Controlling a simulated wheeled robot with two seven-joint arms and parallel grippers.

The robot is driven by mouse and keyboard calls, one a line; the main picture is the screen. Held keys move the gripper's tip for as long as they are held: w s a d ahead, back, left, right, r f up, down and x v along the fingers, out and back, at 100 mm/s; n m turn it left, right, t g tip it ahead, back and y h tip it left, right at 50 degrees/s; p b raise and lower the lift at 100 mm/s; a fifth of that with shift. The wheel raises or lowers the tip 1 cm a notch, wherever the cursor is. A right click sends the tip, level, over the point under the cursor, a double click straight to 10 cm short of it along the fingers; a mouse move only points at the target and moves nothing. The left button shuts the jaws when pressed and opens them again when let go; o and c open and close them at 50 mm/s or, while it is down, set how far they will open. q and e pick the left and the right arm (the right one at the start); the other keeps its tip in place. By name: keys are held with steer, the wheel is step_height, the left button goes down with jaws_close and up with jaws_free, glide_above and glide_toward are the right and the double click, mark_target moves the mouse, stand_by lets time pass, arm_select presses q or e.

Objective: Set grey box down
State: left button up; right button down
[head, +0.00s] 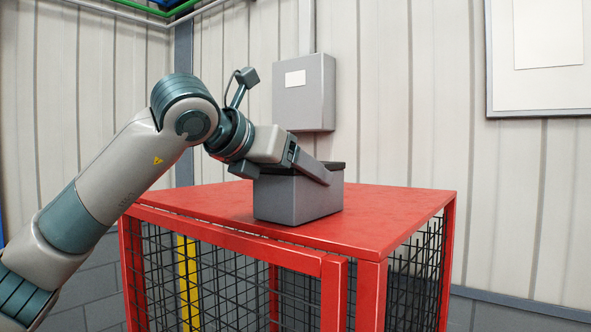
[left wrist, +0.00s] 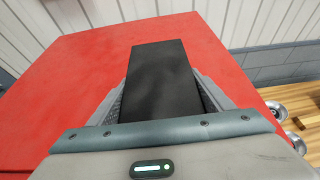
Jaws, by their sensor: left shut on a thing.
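The grey box (head: 297,200) is on or just above the red top of a mesh-sided cage (head: 390,221); I cannot tell whether it touches. It looks upright, with a dark top. My left gripper (head: 322,172) reaches over it from the left and is shut on it. In the left wrist view the box's dark top (left wrist: 163,80) lies between the two fingers of the left gripper (left wrist: 165,95), above the red surface (left wrist: 70,85). The box's underside is hidden. My right gripper is in neither view.
The red top is bare around the box, with free room to its right and front. A grey wall cabinet (head: 303,95) hangs behind on the panelled wall. A framed board (head: 545,55) is at the upper right.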

arm_select(q)
steer(key=o, duration=1.4)
steer(key=shift+r, duration=0.1)
steer(key=shift+s+a+b, duration=0.3)
steer(key=shift+s+b, duration=0.1)
steer(key=shift+b, duration=0.15)
steer(key=shift+b+v, duration=2.95)
steer(key=shift+v, duration=2.6)
